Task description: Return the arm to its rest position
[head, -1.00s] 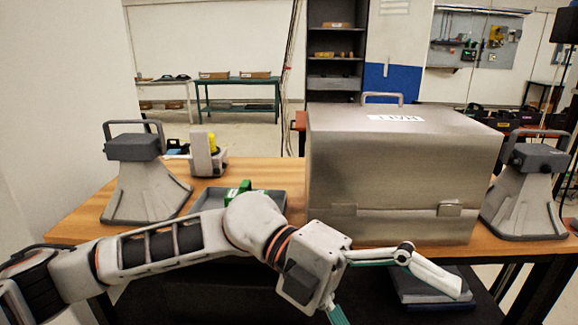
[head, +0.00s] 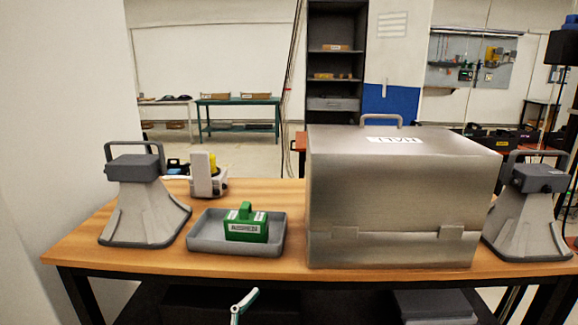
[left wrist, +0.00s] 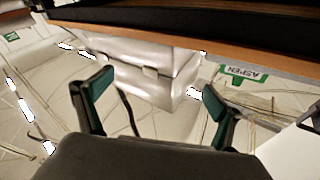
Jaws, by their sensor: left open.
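My left gripper (head: 243,305) shows only in part at the bottom edge of the head view, below the table's front edge. In the left wrist view, its two green-padded fingers (left wrist: 153,93) are spread apart with nothing between them. The rest of my left arm is outside the head view. My right gripper is in neither view.
The wooden table (head: 150,257) bears a grey tray (head: 205,243) holding a green box (head: 246,232), a large metal case (head: 400,205), and grey handled units at left (head: 145,210) and right (head: 530,220). A white device with a yellow part (head: 207,178) stands behind the tray.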

